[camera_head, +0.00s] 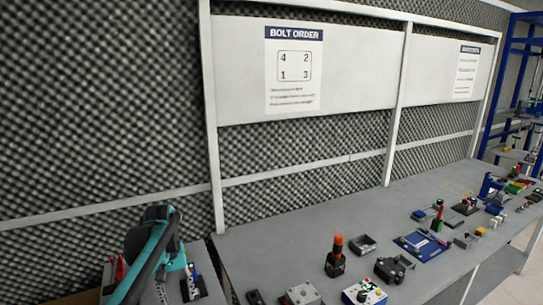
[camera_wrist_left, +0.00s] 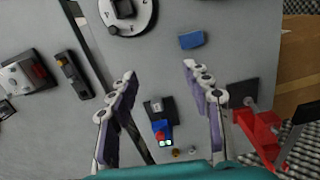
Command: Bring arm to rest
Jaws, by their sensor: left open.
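My left arm (camera_head: 150,262), teal and black, rises at the lower left of the head view, in front of a grey surface. Its fingers cannot be made out there. In the left wrist view my left gripper (camera_wrist_left: 160,72) is open, its two fingers wide apart with nothing between the tips. Below it, a black block with a blue part (camera_wrist_left: 162,127) and a red knob lies on the grey surface, seen between the fingers. I cannot tell the height above it. My right gripper is in neither view.
The wrist view shows a blue block (camera_wrist_left: 192,39), a white dial (camera_wrist_left: 130,14), a red fixture (camera_wrist_left: 258,132) and a brown box (camera_wrist_left: 300,75). In the head view a long grey bench (camera_head: 300,245) holds an orange-topped post (camera_head: 337,250) and several small parts. Foam walls stand behind.

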